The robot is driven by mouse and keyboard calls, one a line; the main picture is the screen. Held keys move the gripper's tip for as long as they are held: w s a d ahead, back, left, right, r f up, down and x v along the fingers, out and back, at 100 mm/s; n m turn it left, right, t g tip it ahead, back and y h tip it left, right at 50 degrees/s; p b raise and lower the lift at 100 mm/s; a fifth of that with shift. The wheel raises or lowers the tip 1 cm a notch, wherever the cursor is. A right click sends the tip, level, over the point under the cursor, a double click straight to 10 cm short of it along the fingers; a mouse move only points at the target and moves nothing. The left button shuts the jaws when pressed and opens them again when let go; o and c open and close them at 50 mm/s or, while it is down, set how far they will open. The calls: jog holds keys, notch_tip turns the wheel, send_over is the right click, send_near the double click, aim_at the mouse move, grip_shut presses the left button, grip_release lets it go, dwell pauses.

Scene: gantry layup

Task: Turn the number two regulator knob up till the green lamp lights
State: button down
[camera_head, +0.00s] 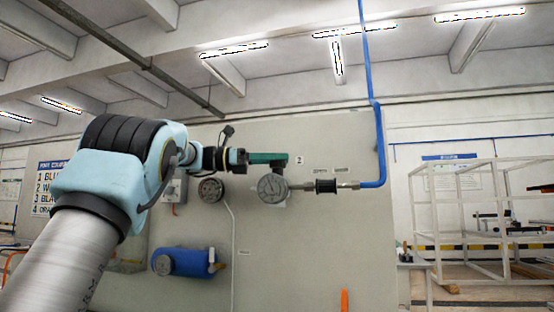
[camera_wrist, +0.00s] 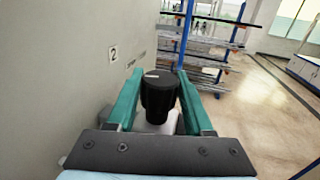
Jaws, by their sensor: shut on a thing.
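The black regulator knob (camera_wrist: 159,94) with a pale pointer mark on top stands between the green fingers of my gripper (camera_wrist: 157,82) in the wrist view. My gripper is shut on it. A plate marked 2 (camera_wrist: 113,54) is on the wall beside it, and the same plate (camera_head: 299,159) shows in the head view. I cannot make out a lit green lamp in either view.
A blue pipe (camera_head: 381,150) drops to a dark inline fitting (camera_head: 326,186) right of the gauge. Another round dial (camera_head: 210,190) sits left of it. A blue tank (camera_head: 190,262) is lower on the panel (camera_head: 300,255). A white frame rack (camera_head: 480,215) stands right.

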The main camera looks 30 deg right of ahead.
jog(key=shift+c, duration=1.4)
grip_release()
jog(key=shift+d, duration=0.1)
jog(key=b+v, duration=0.1)
jog(key=v, duration=0.9)
jog(key=shift+a+b, duration=0.35)
jog(key=shift+a, duration=0.05)
